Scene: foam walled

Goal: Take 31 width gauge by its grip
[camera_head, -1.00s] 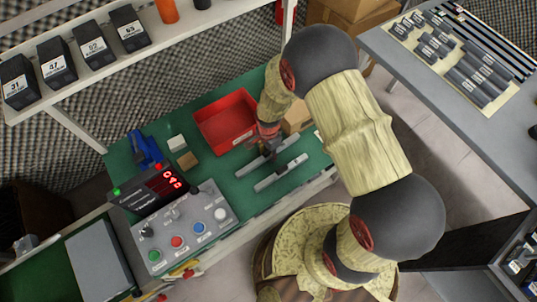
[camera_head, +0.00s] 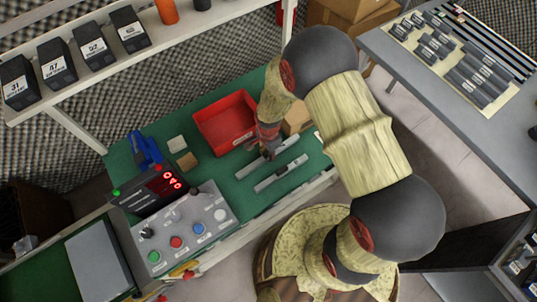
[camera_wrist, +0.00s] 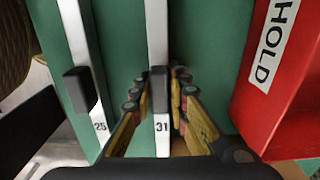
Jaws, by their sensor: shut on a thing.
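The 31 width gauge is a light metal bar (camera_wrist: 158,40) with a dark block grip (camera_wrist: 159,88) and the label 31 at its near end. It lies on the green mat, and is the bar nearer the red tray in the head view (camera_head: 248,169). My gripper (camera_wrist: 160,85) is shut on the dark grip, with a finger on each side. In the head view my gripper (camera_head: 267,152) is down at the bar and hides its middle. The 25 gauge (camera_wrist: 80,30), with its own dark grip (camera_wrist: 79,89), lies parallel to the left, apart from my fingers.
The red tray (camera_head: 226,122), marked HOLD in the wrist view (camera_wrist: 275,45), stands close on the gauge's right there. A control box (camera_head: 185,228) and a red-digit display (camera_head: 160,188) stand left on the bench. A shelf (camera_head: 95,68) with numbered black blocks runs above.

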